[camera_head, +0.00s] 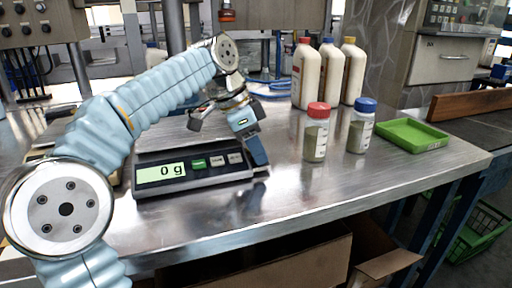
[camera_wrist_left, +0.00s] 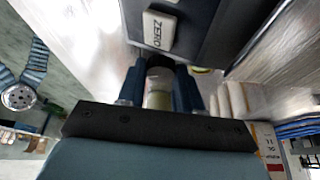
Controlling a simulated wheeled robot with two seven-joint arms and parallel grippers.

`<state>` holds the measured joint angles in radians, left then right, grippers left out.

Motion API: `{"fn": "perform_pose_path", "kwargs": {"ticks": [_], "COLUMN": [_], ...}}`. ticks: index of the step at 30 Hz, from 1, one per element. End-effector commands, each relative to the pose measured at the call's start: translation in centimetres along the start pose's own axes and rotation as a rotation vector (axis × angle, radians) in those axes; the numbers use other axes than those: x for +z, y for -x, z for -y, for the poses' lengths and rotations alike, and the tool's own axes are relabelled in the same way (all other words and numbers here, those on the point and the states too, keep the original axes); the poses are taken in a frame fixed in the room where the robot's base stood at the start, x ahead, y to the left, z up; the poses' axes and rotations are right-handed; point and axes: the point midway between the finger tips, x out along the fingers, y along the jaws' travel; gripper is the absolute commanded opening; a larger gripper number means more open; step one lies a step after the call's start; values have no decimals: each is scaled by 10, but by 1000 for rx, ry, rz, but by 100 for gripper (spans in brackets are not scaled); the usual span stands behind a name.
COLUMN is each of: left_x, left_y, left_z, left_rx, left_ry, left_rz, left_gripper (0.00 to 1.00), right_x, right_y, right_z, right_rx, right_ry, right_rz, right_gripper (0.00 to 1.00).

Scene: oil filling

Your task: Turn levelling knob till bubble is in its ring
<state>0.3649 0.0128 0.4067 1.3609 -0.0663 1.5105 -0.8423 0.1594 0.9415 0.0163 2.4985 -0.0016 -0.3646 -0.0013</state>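The scale (camera_head: 190,187) stands on the steel bench, its lit display reading 0 g. My left gripper (camera_head: 258,163) points down at the scale's right end. In the left wrist view its two dark blue fingers (camera_wrist_left: 158,92) stand apart beside the scale's edge, near the ZERO button. A small black part (camera_wrist_left: 160,62), perhaps the levelling knob, shows between the fingertips; I cannot tell whether they touch it. A pale, yellow-green shape also shows between the fingers, blurred. The bubble and its ring cannot be made out. My right gripper is in neither view.
A red-capped jar (camera_head: 317,132) and a blue-capped jar (camera_head: 361,127) stand right of the gripper. Behind them are three large bottles (camera_head: 327,75). A green tray (camera_head: 412,136) lies near the right edge. The bench front is clear.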

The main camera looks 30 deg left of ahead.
Motion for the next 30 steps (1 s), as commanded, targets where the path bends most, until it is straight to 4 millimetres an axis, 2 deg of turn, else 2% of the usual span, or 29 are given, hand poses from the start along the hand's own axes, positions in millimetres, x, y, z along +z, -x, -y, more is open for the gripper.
{"fn": "perform_pose_path", "kwargs": {"ticks": [1, 4, 5, 8, 16, 25, 26, 30], "left_x": [0, 0, 0, -1, -1, 0, 0, 0], "left_y": [0, 0, 0, 2, 2, 0, 0, 0], "left_z": [0, 0, 0, 1, 2, 2, 2, 2], "left_rx": [0, 0, -1, 10, 97, 102, 101, 101], "left_ry": [0, 0, 0, -24, -232, -247, -247, -247], "left_rz": [0, 0, 0, 1, 1, 0, 0, 0], "left_gripper": [21, 6, 4, 4, 4, 4, 39, 60], "right_x": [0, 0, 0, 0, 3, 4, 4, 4], "right_y": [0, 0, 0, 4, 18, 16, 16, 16], "right_z": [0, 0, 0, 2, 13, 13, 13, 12], "right_rx": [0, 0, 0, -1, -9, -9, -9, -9], "right_ry": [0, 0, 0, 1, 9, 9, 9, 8], "right_rz": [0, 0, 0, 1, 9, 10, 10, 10], "right_gripper": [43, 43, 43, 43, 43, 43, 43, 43]}}
